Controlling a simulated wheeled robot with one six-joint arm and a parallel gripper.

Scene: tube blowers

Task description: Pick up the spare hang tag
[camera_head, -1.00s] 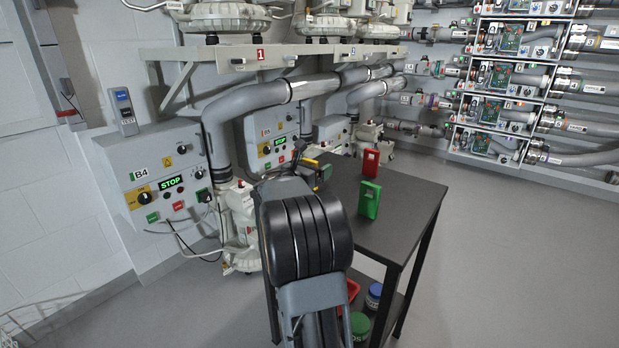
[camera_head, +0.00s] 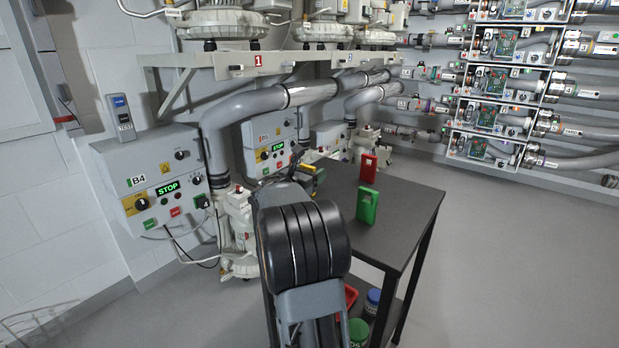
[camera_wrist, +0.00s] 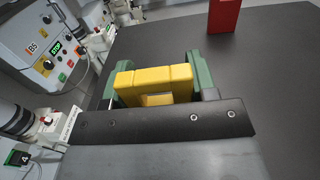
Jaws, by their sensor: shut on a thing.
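My gripper (camera_wrist: 153,78) has two green fingers, shut on a yellow block-like piece (camera_wrist: 152,82), which I take to be the hang tag, in the wrist view. The piece has a gap in its lower middle and sits upright between the fingers. Whether it touches the table cannot be told. In the head view, my arm hides most of the gripper, and a bit of yellow shows at its tip (camera_head: 318,180). A green tag-like piece (camera_head: 367,207) and a red one (camera_head: 368,169) stand upright on the dark table, to the right of my gripper.
The dark table (camera_head: 405,205) is otherwise mostly bare. Its lower shelf holds a red tray (camera_head: 351,296) and tubs with blue (camera_head: 373,296) and green (camera_head: 358,328) lids. The B4 control box (camera_head: 150,178) and blower pipes stand left and behind. Floor at right is clear.

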